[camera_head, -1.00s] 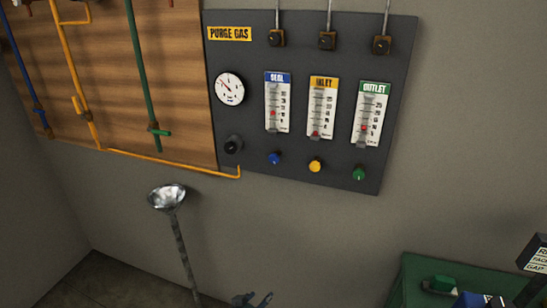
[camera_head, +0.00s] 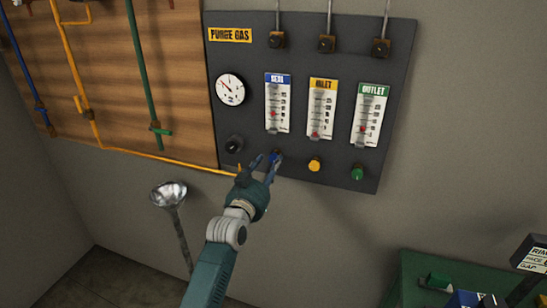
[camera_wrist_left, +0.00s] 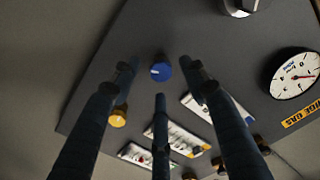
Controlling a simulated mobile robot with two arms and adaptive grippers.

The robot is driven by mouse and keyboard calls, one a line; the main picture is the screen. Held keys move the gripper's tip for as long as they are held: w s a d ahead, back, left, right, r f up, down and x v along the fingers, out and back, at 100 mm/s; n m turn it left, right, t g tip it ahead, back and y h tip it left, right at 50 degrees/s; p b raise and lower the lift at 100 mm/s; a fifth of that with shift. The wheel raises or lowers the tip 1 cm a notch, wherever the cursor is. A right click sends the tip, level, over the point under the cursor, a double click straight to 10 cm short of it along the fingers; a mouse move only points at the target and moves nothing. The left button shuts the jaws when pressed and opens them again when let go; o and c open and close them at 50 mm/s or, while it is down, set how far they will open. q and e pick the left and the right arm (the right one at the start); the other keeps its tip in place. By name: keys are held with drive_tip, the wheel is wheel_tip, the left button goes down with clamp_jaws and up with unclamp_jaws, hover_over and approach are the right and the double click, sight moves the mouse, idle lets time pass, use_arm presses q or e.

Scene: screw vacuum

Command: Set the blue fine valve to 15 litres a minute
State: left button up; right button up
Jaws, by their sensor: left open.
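The blue fine valve knob (camera_wrist_left: 161,71) sits on the dark purge gas panel (camera_head: 240,125), below the blue-labelled SEAL flow tube (camera_head: 277,104). The tube's red float is around mid-scale; the exact reading is too small to tell. My left gripper (camera_head: 267,159) is open in front of the blue knob, which its fingers partly hide in the head view. In the left wrist view the knob shows between the spread fingers, and I cannot tell that any finger touches it. My right gripper is out of view.
The yellow knob (camera_head: 314,164) and green knob (camera_head: 357,173) are to the right, under the INLET and OUTLET tubes. A black knob (camera_head: 234,144) and a gauge (camera_head: 230,89) are to the left. A metal funnel (camera_head: 169,194) stands lower left.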

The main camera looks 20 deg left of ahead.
sight(273, 160)
use_arm(q)
drive_tip(key=shift+w+p, duration=0.3)
drive_tip(key=shift+w, duration=1.85)
drive_tip(key=shift+d, duration=0.1)
clamp_jaws()
